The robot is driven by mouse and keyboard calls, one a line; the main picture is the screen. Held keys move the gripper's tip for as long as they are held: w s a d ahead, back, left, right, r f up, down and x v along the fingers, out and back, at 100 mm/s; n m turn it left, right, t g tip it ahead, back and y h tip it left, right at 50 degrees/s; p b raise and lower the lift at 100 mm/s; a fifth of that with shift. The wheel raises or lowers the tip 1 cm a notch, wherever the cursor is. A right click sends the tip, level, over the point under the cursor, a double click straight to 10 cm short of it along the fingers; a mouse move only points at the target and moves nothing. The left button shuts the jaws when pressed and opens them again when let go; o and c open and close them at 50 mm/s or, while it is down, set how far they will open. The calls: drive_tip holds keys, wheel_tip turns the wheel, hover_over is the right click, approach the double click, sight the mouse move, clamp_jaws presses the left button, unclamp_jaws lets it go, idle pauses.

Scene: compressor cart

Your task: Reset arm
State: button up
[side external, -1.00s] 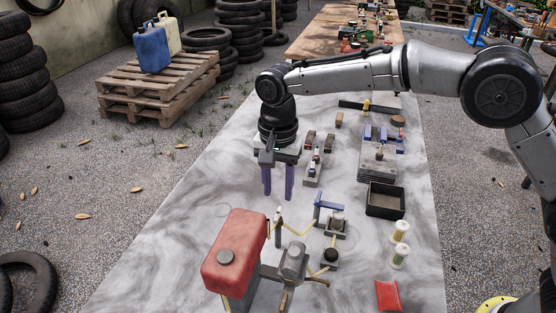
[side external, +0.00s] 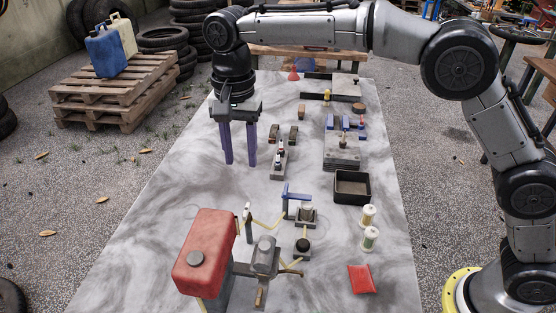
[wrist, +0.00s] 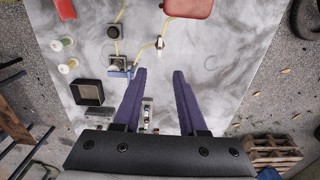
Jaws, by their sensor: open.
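My gripper (side external: 240,164) hangs pointing down above the left part of the pale marbled tabletop (side external: 165,190). Its two purple fingers are apart with nothing between them. The wrist view shows the same open fingers (wrist: 159,73) with bare table beyond their tips. The compressor cart parts include a red tank (side external: 206,247) at the front, with a grey cylinder (side external: 265,250) beside it and yellow hose (side external: 240,220). A blue bracket (side external: 290,195) stands behind them. My gripper is apart from all of these.
A narrow rack of small parts (side external: 279,162) stands right of my fingers. A black open bin (side external: 352,187), two spools (side external: 369,227) and a red piece (side external: 361,279) lie farther right. A grey fixture with blue parts (side external: 343,150) stands behind the bin. The table's left side is clear.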

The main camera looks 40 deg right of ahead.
drive_tip(key=s+d+r+m+t, duration=0.1)
drive_tip(key=s+d+r, duration=0.2)
drive_tip(key=d+r, duration=0.4)
drive_tip(key=s+d+r+m+t, duration=0.1)
drive_tip(key=s+d+r, duration=0.2)
drive_tip(key=d+r, duration=0.35)
drive_tip(key=s+d+n+t, duration=0.2)
drive_tip(key=s+d, duration=0.7)
drive_tip(key=s, duration=0.3)
drive_tip(key=s+d+f+n+t, duration=0.1)
drive_tip(key=s+d+f+n, duration=0.2)
drive_tip(key=s+f+n, duration=0.6)
wheel_tip(320, 180, down, 4)
drive_tip(key=shift+s+r+t, duration=0.25)
drive_tip(key=shift+s+t, duration=0.05)
drive_tip(key=shift+s, duration=0.65)
